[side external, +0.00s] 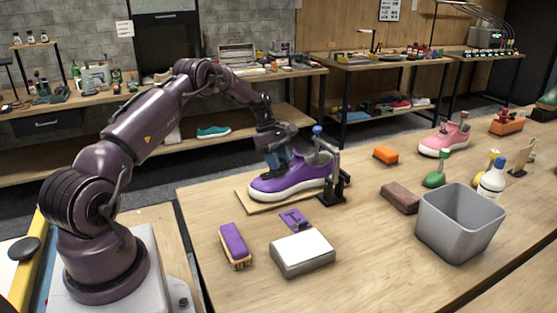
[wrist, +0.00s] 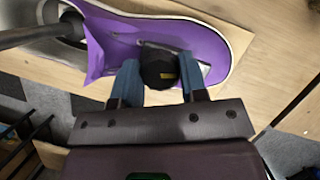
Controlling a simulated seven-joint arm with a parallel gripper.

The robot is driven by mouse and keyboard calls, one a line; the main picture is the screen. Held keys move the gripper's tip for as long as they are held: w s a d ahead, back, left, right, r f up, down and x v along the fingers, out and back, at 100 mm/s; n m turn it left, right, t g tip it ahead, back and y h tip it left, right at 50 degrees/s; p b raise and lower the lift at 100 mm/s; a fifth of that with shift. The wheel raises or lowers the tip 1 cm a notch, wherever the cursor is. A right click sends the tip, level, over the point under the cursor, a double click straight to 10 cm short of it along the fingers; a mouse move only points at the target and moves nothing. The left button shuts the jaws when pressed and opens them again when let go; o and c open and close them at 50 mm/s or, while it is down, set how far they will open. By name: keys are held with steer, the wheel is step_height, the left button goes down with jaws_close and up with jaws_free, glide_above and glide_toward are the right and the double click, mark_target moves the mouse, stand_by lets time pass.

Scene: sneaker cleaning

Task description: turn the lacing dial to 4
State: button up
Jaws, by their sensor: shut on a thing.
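The purple sneaker (side external: 296,184) with a white sole sits on a wooden board, and it fills the top of the wrist view (wrist: 207,42). The lacing dial (wrist: 160,66) is a round black knob on the sneaker's upper, with a small yellow mark on its gripper-side face. My gripper (side external: 277,163) is over the sneaker. In the wrist view its two blue fingers (wrist: 160,80) are shut on the dial, one on each side. No numbers on the dial are legible. The dial is hidden behind the fingers in the side view.
A black clamp stand (side external: 334,190) stands at the sneaker's opening. In front lie a purple brush (side external: 234,243), a purple tool (side external: 295,219) and a white-topped box (side external: 303,253). A grey bin (side external: 459,222), brown block (side external: 400,197) and orange block (side external: 386,155) are to the right.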

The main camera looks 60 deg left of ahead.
steer(key=o, duration=0.9)
steer(key=shift+o, duration=0.2)
steer(key=shift+w, duration=0.1)
